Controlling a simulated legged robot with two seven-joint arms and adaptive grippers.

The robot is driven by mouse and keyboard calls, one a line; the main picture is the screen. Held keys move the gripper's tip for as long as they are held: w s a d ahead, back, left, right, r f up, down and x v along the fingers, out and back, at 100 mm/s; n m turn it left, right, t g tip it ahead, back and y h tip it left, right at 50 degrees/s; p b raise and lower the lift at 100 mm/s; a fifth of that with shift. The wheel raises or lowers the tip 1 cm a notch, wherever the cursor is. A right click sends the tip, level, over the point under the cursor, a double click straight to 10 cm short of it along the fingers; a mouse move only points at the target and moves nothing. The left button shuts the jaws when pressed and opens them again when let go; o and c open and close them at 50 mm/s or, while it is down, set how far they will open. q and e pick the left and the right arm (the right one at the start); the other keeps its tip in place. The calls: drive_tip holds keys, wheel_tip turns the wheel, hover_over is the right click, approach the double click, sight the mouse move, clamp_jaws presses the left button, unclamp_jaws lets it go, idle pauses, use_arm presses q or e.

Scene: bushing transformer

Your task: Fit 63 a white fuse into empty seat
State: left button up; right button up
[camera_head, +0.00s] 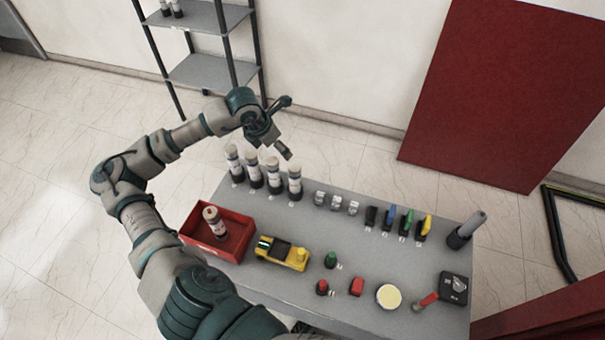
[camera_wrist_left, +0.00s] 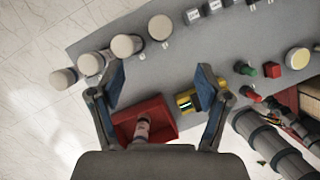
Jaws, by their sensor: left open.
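Several white-capped fuses with dark lower parts stand upright in a row at the table's back left; the rightmost white fuse (camera_head: 295,180) also shows in the left wrist view (camera_wrist_left: 160,27). Another fuse (camera_head: 213,220) with a reddish label stands tilted in the red bin (camera_head: 215,251); it shows near the wrist in the left wrist view (camera_wrist_left: 142,130). My left gripper (camera_head: 287,127) is open and empty, above and behind the fuse row. Its parted fingers (camera_wrist_left: 160,82) show in the wrist view. I cannot make out an empty seat. My right gripper is not in view.
The grey table (camera_head: 330,243) also holds a yellow-black device (camera_head: 283,252), small metal parts (camera_head: 336,202), coloured-handled items (camera_head: 406,222), red and green buttons, a pale yellow disc (camera_head: 389,296) and a dark switch box (camera_head: 454,287). A shelf rack (camera_head: 210,70) stands behind.

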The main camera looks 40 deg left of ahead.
sight(293, 167)
use_arm(q)
drive_tip(key=p+x, duration=0.1)
drive_tip(key=x, duration=1)
drive_tip(key=shift+f, duration=0.15)
drive_tip(key=shift+w+d+f+p, duration=0.1)
drive_tip(key=shift+f+p, duration=0.2)
drive_tip(key=shift+f, duration=0.2)
drive_tip(key=x, duration=0.4)
drive_tip(key=shift+f+p, duration=0.25)
drive_tip(key=shift+p, duration=0.15)
drive_tip(key=shift+r, duration=0.1)
clamp_jaws()
